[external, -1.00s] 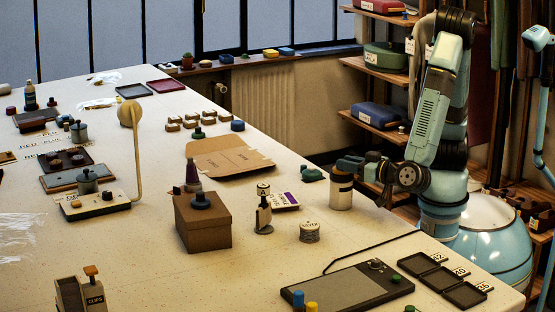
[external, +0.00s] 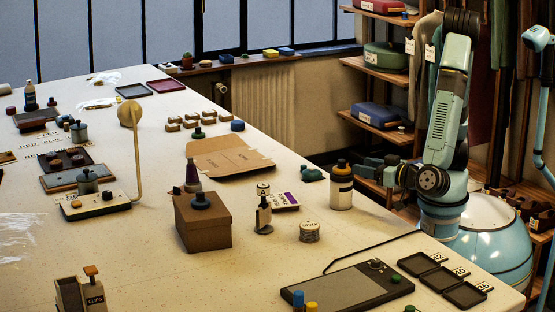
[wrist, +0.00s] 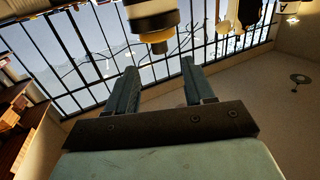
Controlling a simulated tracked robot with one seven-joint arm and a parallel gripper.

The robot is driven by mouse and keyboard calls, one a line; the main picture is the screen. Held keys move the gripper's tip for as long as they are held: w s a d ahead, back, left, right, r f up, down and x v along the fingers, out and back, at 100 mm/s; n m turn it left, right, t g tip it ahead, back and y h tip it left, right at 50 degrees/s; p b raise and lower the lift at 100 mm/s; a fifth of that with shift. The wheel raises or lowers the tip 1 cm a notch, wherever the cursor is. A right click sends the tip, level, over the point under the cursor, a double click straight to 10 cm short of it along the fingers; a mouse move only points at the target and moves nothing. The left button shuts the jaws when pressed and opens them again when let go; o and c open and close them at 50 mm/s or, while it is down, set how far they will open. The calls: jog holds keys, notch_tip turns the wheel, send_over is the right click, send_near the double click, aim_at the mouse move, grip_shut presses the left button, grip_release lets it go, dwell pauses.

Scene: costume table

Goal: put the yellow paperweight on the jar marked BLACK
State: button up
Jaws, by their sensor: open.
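The yellow paperweight (external: 342,164) sits upright on top of a cream jar (external: 341,190) with a dark upper band, at the table's right edge. I cannot read lettering on the jar here. In the wrist view, seen upside down, the yellow paperweight (wrist: 154,37) rests against the jar's black band (wrist: 152,22). My gripper (external: 365,169) is just right of the paperweight, apart from it. In the wrist view my gripper's two fingers (wrist: 158,64) are spread with nothing between them.
A brown box (external: 202,220) is further left. A cable and dark panel (external: 347,288) lie in front.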

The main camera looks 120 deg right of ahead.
jog(key=v, duration=0.6)
jog(key=w+d+r+n+t+y, duration=0.25)
jog(key=w+r+t+y, duration=0.2)
jog(key=w+y, duration=0.4)
notch_tip(320, 180, up, 8)
jog(key=w+n+t+y, duration=0.25)
jog(key=n+y, duration=0.25)
jog(key=y, duration=0.4)
jog(key=s+d+n+g, duration=0.3)
jog(key=s+d, duration=0.3)
jog(key=s, duration=0.7)
jog(key=s+d+f+n+g+h, duration=0.1)
jog(key=s+d+n+g, duration=0.2)
jog(key=s, duration=1.1)
jog(key=d+g, duration=0.2)
jog(key=d, duration=0.2)
jog(key=shift+s+d+f, duration=0.2)
jog(key=shift+s, duration=0.1)
